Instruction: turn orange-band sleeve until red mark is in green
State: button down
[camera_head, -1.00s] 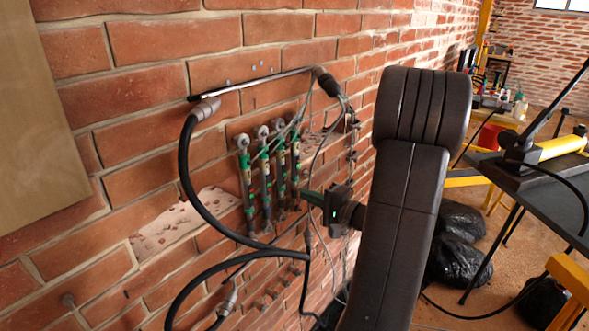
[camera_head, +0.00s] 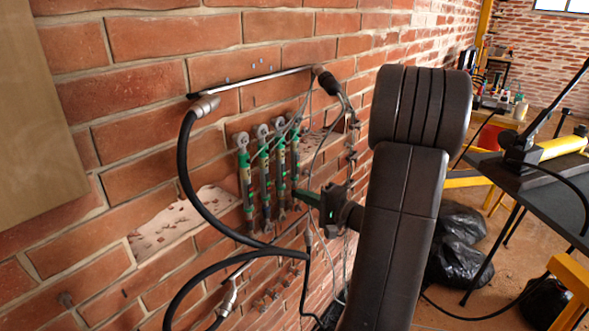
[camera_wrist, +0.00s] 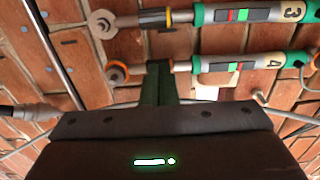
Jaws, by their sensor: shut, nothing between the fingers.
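Several upright rods with green collars are fixed to the brick wall. In the wrist view, rod 3 (camera_wrist: 218,14) and rod 4 (camera_wrist: 218,64) lie across the picture, each with a small window showing red and green. Rod 4 has an orange ring (camera_wrist: 117,73) at its left end and a narrow reddish-orange band (camera_wrist: 171,65) by its green collar. Which piece is the orange-band sleeve, I cannot tell for sure. My gripper (camera_head: 298,192) is shut and empty. Its green fingers (camera_wrist: 158,82) reach rod 4 just left of that band; contact is unclear. My arm hides part of the wall.
A black hose (camera_head: 186,165) loops in front of the wall left of the rods, and thin cables hang near my gripper. A metal bar (camera_head: 250,82) runs above the rods. A dark table (camera_head: 540,185) and black bags (camera_head: 455,245) are at right.

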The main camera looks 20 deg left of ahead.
jog(key=shift+s+a, duration=0.15)
jog(key=shift+s, duration=0.15)
jog(key=shift+d+b, duration=0.2)
jog(key=shift+b, duration=0.15)
jog(key=shift+s+d, duration=0.15)
jog(key=shift+d, duration=0.15)
jog(key=shift+b, duration=0.3)
jog(key=shift+w+d, duration=0.1)
jog(key=shift+w, duration=0.5)
jog(key=shift+w+a+b, duration=0.15)
jog(key=shift+a+b, duration=0.2)
jog(key=shift+a, duration=0.05)
dwell(0.5)
jog(key=shift+s+a+b, duration=0.1)
jog(key=shift+s+b, duration=0.15)
jog(key=shift+b, duration=0.05)
jog(key=shift+d, duration=0.2)
